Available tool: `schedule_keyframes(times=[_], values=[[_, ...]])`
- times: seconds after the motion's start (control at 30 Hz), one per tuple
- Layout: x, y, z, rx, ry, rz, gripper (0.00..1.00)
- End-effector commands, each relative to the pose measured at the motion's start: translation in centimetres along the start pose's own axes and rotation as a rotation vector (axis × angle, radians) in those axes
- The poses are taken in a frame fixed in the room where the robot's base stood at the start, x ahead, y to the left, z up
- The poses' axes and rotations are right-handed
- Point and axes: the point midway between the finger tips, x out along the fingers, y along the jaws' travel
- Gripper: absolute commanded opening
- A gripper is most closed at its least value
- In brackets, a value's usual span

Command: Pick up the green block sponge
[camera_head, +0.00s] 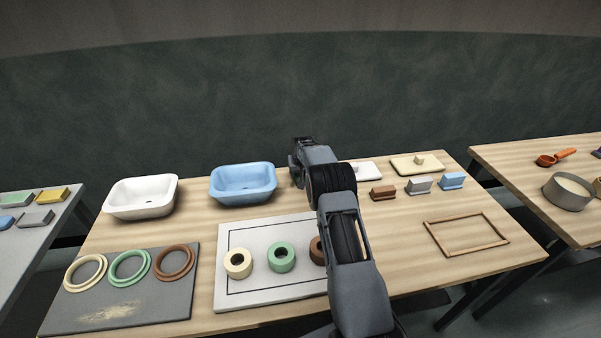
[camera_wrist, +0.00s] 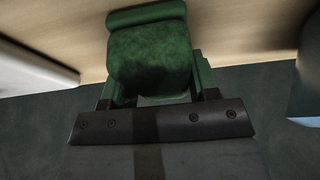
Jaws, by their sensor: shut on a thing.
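My gripper (camera_wrist: 155,88) is shut on the green block sponge (camera_wrist: 150,55), which fills the space between the fingers in the wrist view. The sponge has a rounded, mottled dark green body and a wider strip along its far edge. In the head view my gripper (camera_head: 299,160) is over the back edge of the middle table, just right of the blue basin.
On the middle table (camera_head: 215,318) stand a white basin (camera_head: 142,197), a blue basin (camera_head: 243,184) and brown (camera_head: 383,193), grey (camera_head: 419,186) and blue (camera_head: 452,181) blocks. Rings and rolls lie in front. Bare wood lies around the wooden frame (camera_head: 466,250).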

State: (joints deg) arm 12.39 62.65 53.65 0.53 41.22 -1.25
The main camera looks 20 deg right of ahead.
Motion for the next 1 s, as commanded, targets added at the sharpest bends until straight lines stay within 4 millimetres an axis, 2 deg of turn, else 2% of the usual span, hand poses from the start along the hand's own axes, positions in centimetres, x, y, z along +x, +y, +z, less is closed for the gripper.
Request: schedule_keyframes(times=[0.13, 0.27, 0.57, 0.8, 1.0], values=[[-0.9, 0.0, -0.5, 0.000, 0.004, 0.000, 0.31], [-3.0, 0.0, -1.4, 0.000, 0.006, 0.000, 0.31], [-10.4, -3.8, -0.3, -0.003, 0.005, -0.001, 0.31], [-13.6, -7.3, 2.2, -0.003, 0.003, -0.001, 0.31], [-15.3, -9.1, 3.4, -0.001, 0.002, -0.001, 0.31]])
